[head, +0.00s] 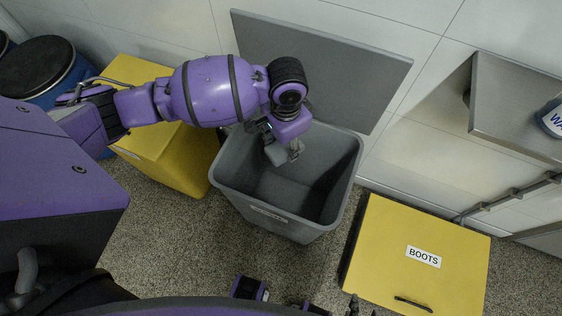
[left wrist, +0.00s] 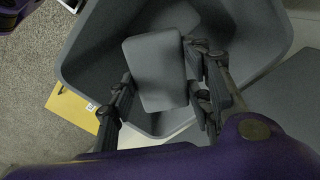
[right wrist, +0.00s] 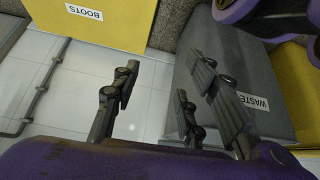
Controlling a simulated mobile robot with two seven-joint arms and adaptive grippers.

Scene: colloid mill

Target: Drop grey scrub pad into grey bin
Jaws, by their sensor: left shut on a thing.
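The grey bin (head: 235,190) stands open in the head view, with its opening facing up. My left gripper (head: 280,146) is over the far part of the opening. It is shut on the grey scrub pad (head: 284,155), mostly hidden by the gripper in the head view. In the left wrist view the pad (left wrist: 155,72) is a flat rounded rectangle between the fingers, with the bin's inside (left wrist: 100,55) behind it. My right gripper (right wrist: 165,75) is open and empty, beside the bin's labelled outer wall (right wrist: 235,75).
A yellow BOOTS box (head: 420,255) is at the right, and another yellow box (head: 180,155) is at the left. Blue drums (head: 45,75) stand far left. A metal shelf (head: 510,100) juts out at the right.

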